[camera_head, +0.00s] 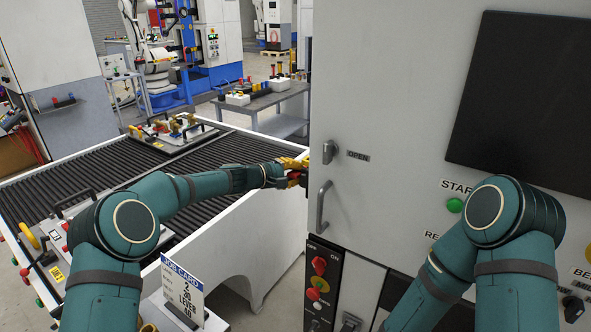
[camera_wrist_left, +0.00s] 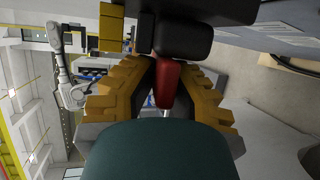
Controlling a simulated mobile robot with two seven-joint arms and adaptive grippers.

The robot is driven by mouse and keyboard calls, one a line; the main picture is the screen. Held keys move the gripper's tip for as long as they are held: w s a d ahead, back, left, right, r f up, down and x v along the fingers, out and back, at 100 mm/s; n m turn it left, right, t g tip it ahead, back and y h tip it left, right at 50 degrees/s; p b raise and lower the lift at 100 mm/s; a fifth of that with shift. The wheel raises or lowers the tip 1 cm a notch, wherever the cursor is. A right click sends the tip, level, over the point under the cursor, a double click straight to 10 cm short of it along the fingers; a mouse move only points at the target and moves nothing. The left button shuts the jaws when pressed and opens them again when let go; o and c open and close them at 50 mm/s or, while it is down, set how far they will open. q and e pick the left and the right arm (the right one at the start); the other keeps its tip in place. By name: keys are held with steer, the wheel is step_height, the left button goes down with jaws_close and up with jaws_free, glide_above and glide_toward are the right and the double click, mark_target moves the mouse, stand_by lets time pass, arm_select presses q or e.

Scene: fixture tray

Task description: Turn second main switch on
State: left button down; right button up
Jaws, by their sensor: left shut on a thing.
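My left gripper (camera_head: 291,172) has yellow fingers and is at the left edge of the tall grey machine cabinet (camera_head: 400,120). In the left wrist view, its fingers (camera_wrist_left: 165,95) are shut on a red handle (camera_wrist_left: 167,82), with dark housing above it. A bit of red also shows at the fingers in the head view. The far side of the cabinet, where the handle sits, is hidden from the head view, so its on or off position cannot be told. My right arm crosses the lower right; its gripper is out of view.
A roller conveyor (camera_head: 225,150) with fixture trays lies left. A job card (camera_head: 183,288) stands at the front. A grey table (camera_head: 265,100) stands behind.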

arm_select(q)
steer(key=shift+d+r+n+g+y+p, duration=0.15)
steer(key=shift+n+g+y, duration=0.15)
steer(key=shift+g+y, duration=0.35)
steer(key=shift+r+n+g+y+p, duration=0.15)
steer(key=shift+n+g+y, duration=0.15)
steer(key=shift+g+y, duration=0.35)
steer(key=c, duration=1)
jaws_free()
steer(key=shift+w+f, duration=0.1)
steer(key=v, duration=1.2)
steer(key=shift+d, duration=0.1)
